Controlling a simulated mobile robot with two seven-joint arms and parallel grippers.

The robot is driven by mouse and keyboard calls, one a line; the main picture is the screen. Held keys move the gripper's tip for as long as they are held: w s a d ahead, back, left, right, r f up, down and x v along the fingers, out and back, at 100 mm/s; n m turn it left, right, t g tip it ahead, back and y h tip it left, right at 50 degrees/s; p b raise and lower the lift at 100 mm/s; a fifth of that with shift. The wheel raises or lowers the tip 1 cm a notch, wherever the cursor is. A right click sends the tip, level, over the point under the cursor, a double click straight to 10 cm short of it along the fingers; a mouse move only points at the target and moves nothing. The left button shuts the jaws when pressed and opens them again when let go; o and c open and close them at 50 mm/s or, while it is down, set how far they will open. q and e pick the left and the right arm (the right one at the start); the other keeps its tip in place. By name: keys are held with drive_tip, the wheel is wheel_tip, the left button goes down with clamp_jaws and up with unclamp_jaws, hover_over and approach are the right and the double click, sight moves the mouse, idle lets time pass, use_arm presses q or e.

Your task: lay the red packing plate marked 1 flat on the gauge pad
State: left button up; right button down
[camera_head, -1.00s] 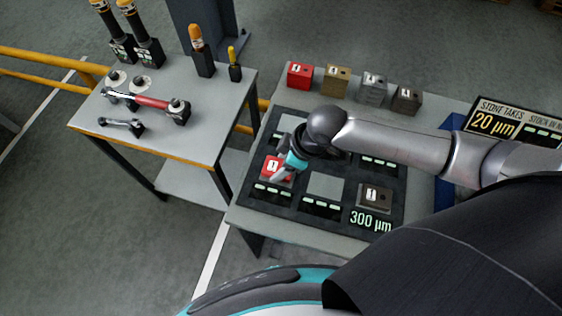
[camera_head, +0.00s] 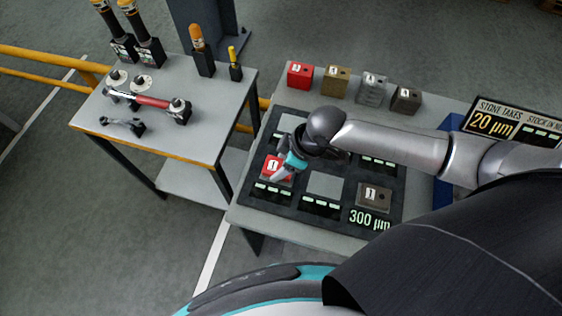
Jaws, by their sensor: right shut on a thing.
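The red plate marked 1 (camera_head: 272,166) sits on the left of the black board (camera_head: 290,204), over one of its square places. My right gripper (camera_head: 281,174) reaches down from above and is shut on the red plate at its right side. The plate looks about level; I cannot tell whether it touches the board. A grey-brown plate marked 1 (camera_head: 374,195) lies on the board above the lit 300 µm reading (camera_head: 369,219). I cannot tell which square is the gauge pad. My left gripper is not in view.
A bare grey square (camera_head: 326,186) lies right of the red plate. Marked red (camera_head: 300,76), tan (camera_head: 336,84), grey (camera_head: 373,87) and dark (camera_head: 406,101) blocks stand at the back. A sign (camera_head: 508,124) reads 20 µm. A tool table (camera_head: 185,125) stands left.

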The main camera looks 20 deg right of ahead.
drive_tip(key=shift+f, duration=0.2)
drive_tip(key=shift+f, duration=0.4)
drive_tip(key=shift+c, duration=0.6)
unclamp_jaws()
drive_tip(key=shift+o, duration=0.4)
drive_tip(key=shift+s+f, duration=0.1)
drive_tip(key=p+v, duration=0.2)
drive_tip(key=v, duration=1.3)
drive_tip(key=shift+d, duration=0.1)
